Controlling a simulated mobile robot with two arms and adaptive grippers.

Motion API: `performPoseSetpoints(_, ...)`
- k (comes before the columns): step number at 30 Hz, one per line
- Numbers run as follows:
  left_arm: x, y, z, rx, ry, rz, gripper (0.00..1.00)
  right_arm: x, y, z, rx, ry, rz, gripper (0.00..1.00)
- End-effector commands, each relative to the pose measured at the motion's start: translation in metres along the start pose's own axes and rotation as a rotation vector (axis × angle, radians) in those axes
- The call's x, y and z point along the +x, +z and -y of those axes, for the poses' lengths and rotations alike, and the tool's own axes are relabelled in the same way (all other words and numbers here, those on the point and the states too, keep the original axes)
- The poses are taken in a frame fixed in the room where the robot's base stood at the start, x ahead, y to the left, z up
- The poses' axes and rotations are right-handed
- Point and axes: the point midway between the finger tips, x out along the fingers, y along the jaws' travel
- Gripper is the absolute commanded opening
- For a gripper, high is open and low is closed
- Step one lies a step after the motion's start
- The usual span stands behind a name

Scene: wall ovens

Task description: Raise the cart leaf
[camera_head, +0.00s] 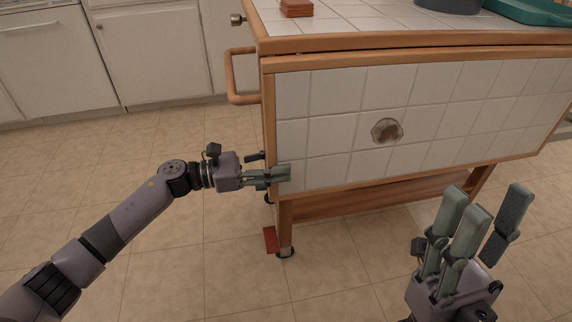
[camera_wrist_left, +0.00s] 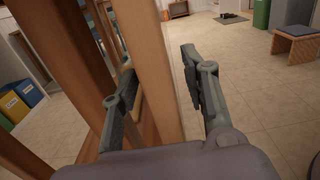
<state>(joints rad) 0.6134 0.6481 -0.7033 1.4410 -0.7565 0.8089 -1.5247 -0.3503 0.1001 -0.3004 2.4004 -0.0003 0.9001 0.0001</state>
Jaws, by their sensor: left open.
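The cart leaf (camera_head: 340,150) is a white-tiled panel with a wooden frame, hanging down along the near side of the wooden cart (camera_head: 420,42). A round brownish disc sits on its face. My left gripper (camera_head: 272,170) is open at the leaf's lower left corner, one finger in front of the tiles. In the left wrist view, a wooden edge (camera_wrist_left: 160,70) stands between the open fingers (camera_wrist_left: 158,95); contact cannot be told. My right gripper (camera_head: 485,220) is open and empty, in front of the leaf's lower right part.
A wooden towel bar (camera_head: 232,75) juts from the cart's left end. A red block (camera_head: 296,8), a dark pan (camera_head: 450,4) and a green tray (camera_head: 530,10) are on top. White cabinets (camera_head: 150,55) stand behind. The tiled floor (camera_head: 180,260) is clear at left.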

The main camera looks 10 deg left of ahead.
Motion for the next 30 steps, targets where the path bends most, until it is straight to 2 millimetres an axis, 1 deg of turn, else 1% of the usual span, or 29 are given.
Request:
performPoseSetpoints(1, 0.008, -0.001, 0.000, 0.000, -0.002, 0.001, 0.42, -0.002, 0.001, 0.000, 0.000, 0.000, 0.000, 0.40)
performPoseSetpoints(6, 0.021, -0.001, 0.000, -0.001, 0.000, 0.000, 0.42, -0.004, 0.001, 0.000, 0.000, 0.000, 0.001, 0.40)
performPoseSetpoints(16, 0.024, -0.001, 0.000, -0.001, 0.001, -0.001, 0.42, -0.004, 0.001, 0.000, 0.000, 0.000, 0.001, 0.40)
performPoseSetpoints(30, 0.024, -0.001, 0.000, -0.001, 0.001, 0.000, 0.10, -0.004, 0.001, 0.000, 0.000, 0.000, 0.001, 0.40)
